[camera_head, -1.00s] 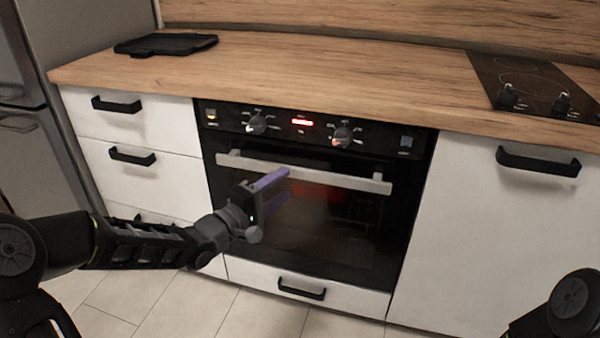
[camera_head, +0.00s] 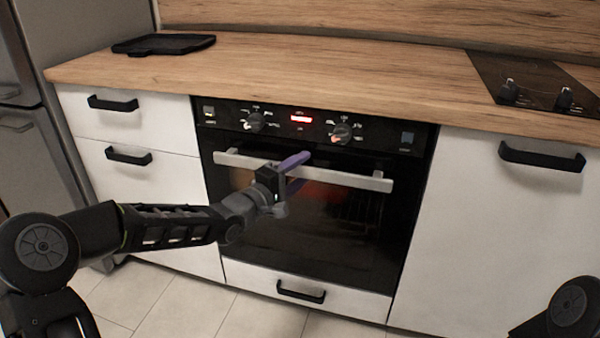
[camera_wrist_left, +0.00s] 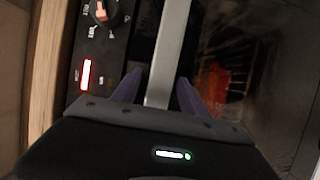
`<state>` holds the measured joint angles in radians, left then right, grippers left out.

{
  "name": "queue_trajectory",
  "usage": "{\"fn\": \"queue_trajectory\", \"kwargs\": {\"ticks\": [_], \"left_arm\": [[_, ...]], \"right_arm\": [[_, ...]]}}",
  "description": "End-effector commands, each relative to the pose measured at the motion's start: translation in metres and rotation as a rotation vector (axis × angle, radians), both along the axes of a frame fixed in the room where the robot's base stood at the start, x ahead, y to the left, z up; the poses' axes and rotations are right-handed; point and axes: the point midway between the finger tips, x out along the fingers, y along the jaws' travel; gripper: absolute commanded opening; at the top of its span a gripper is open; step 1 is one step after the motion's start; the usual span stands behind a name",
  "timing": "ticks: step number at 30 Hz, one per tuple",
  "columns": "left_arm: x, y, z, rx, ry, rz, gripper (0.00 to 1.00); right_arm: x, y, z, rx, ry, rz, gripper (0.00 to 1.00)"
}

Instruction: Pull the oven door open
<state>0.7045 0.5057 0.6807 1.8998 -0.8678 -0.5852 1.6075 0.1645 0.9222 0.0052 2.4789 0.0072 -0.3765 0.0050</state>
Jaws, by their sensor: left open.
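The oven door (camera_head: 340,235) is dark glass and looks shut. A pale metal bar handle (camera_head: 348,179) runs across its top. My left gripper (camera_head: 300,172) is at the handle, left of its middle, with purple fingers above and below the bar. In the left wrist view the handle (camera_wrist_left: 166,60) runs between the two open fingers of my left gripper (camera_wrist_left: 157,88), with a small gap visible on the right side. The gripper hides part of the handle in the head view. Of my right arm, only a dark link shows at the lower right; its gripper is out of view.
The control panel (camera_head: 300,127) with knobs and a red display sits just above the handle. A wooden worktop (camera_head: 330,85) overhangs the front. White drawers (camera_head: 130,140) stand left, a white cabinet (camera_head: 500,230) right. Tiled floor (camera_head: 190,308) is clear in front.

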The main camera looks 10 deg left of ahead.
Motion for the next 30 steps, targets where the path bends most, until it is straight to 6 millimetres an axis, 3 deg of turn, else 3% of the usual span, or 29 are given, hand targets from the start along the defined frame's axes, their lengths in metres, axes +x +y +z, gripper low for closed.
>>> {"fn": "queue_trajectory", "kwargs": {"ticks": [3, 21, 30], "left_arm": [[-0.0003, 0.0001, 0.0002, 0.000, 0.000, 0.000, 0.50], [-0.0005, 0.0001, -0.0001, 0.000, 0.000, 0.000, 0.01], [-0.0006, 0.0001, -0.0004, 0.000, 0.001, 0.000, 0.00]], "right_arm": [[0.0000, 0.0001, 0.0003, 0.000, 0.000, 0.000, 0.36], [-0.0002, 0.0001, 0.0001, 0.000, 0.001, 0.000, 0.36], [-0.0002, 0.0001, 0.0001, 0.000, 0.001, 0.000, 0.36]]}}
